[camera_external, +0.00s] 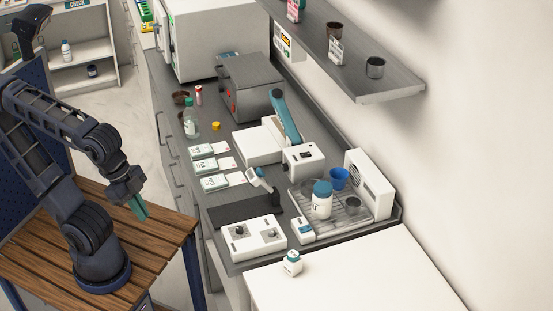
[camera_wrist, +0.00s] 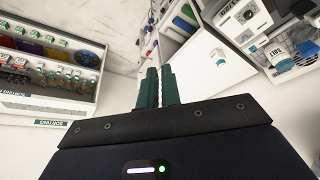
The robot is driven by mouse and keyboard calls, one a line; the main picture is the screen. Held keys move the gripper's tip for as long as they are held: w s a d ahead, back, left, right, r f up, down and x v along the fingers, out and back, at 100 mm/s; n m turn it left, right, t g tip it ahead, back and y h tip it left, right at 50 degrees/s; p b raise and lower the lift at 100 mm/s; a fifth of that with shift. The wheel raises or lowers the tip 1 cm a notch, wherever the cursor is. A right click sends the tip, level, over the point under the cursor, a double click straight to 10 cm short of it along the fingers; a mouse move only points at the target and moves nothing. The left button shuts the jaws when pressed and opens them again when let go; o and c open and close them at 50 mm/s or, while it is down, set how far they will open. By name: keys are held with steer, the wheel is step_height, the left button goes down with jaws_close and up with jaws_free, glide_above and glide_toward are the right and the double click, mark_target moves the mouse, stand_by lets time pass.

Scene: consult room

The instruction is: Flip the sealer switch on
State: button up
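The sealer is most likely the white unit (camera_external: 259,145) with a raised teal lever arm (camera_external: 286,116) on the grey counter in the external view. A white box (camera_external: 303,159) with small dark marks on its front stands against its near end. I cannot make out which mark is the switch or its position. My gripper (camera_external: 139,208) hangs over the wooden table, left of the counter and well apart from the sealer. Its teal fingers (camera_wrist: 159,86) lie close together in the wrist view, with nothing seen between them. I cannot identify the sealer in the wrist view.
The counter (camera_external: 236,206) also holds a two-knob white unit (camera_external: 254,238), labelled packs (camera_external: 215,164), a white jar with a blue lid (camera_external: 322,200) and a blue cup (camera_external: 339,178). A wall shelf (camera_external: 355,70) overhangs the back. A white table (camera_external: 350,275) stands in front.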

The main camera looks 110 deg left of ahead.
mark_target(305, 154)
steer(key=w+a, duration=0.3)
steer(key=w, duration=0.1)
steer(key=w+a+r+n+y, duration=0.1)
steer(key=w+a, duration=0.2)
steer(key=w+a+r+n, duration=0.1)
steer(key=w+a, duration=0.2)
steer(key=w, duration=0.1)
steer(key=shift+w+y, duration=0.35)
steer(key=shift+y, duration=0.05)
jaws_close()
steer(key=w+a+f+n+y, duration=0.1)
steer(key=w+a+f, duration=0.15)
steer(key=a, duration=0.85)
steer(key=w+a+f+n, duration=0.1)
steer(key=w+a+n, duration=0.15)
steer(key=a, duration=0.85)
steer(key=w+a+f+n+y, duration=0.1)
steer(key=w+a, duration=0.3)
steer(key=a, duration=0.6)
steer(key=s+a+f+n, duration=0.1)
steer(key=s+a+f, duration=0.1)
steer(key=a, duration=0.7)
steer(key=s+a+f+n+y, duration=0.1)
steer(key=s+a, duration=0.3)
steer(key=a, duration=0.6)
steer(key=shift+s+f+t+y, duration=0.3)
steer(key=shift+f+t, duration=0.1)
steer(key=shift+f, duration=0.4)
steer(key=shift+n, duration=0.25)
